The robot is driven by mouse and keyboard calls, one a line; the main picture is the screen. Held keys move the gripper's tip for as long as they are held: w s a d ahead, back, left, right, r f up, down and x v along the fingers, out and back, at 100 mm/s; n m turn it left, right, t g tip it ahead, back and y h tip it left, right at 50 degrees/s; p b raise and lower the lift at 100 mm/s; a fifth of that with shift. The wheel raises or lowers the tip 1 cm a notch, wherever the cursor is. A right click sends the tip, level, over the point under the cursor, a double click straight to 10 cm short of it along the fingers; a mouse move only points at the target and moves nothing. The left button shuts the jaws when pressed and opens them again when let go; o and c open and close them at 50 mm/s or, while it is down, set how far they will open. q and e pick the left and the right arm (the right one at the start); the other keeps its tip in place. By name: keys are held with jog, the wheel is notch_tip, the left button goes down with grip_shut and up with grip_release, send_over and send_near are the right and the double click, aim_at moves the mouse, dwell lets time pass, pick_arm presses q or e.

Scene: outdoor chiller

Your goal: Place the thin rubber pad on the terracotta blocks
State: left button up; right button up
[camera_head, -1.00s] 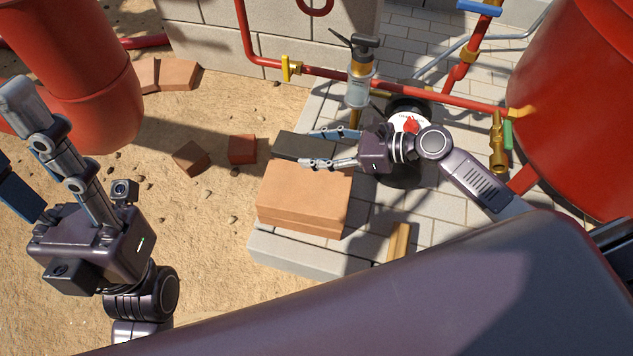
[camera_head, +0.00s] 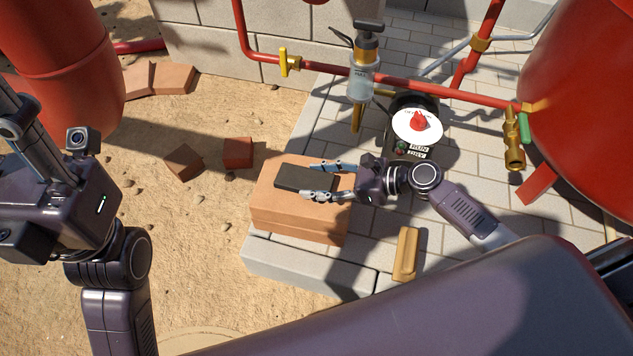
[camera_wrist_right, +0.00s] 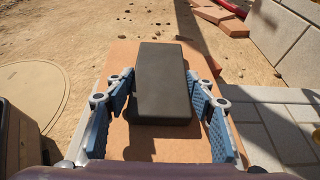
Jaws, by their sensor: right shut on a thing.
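The thin rubber pad (camera_head: 305,178) is a dark, flat rectangle over the top of the terracotta blocks (camera_head: 298,224), which are stacked on a grey stone ledge. My right gripper (camera_head: 324,181) is shut on the pad, with one finger along each side. In the right wrist view the pad (camera_wrist_right: 163,85) lies between the blue finger pads, above the terracotta top (camera_wrist_right: 150,146). I cannot tell whether the pad touches the blocks or hangs just above them. My left arm is at the left edge of the head view, its fingertips out of frame.
A pump-like bottle (camera_head: 363,70) and a red-knobbed dial (camera_head: 416,124) stand behind the blocks. A wooden piece (camera_head: 406,254) lies to the right. Red pipes (camera_head: 420,91) run across the back. Loose bricks (camera_head: 238,152) lie on the sand to the left.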

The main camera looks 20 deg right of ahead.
jog(key=shift+f, duration=0.15)
jog(key=o, duration=1.4)
jog(key=shift+c, duration=0.2)
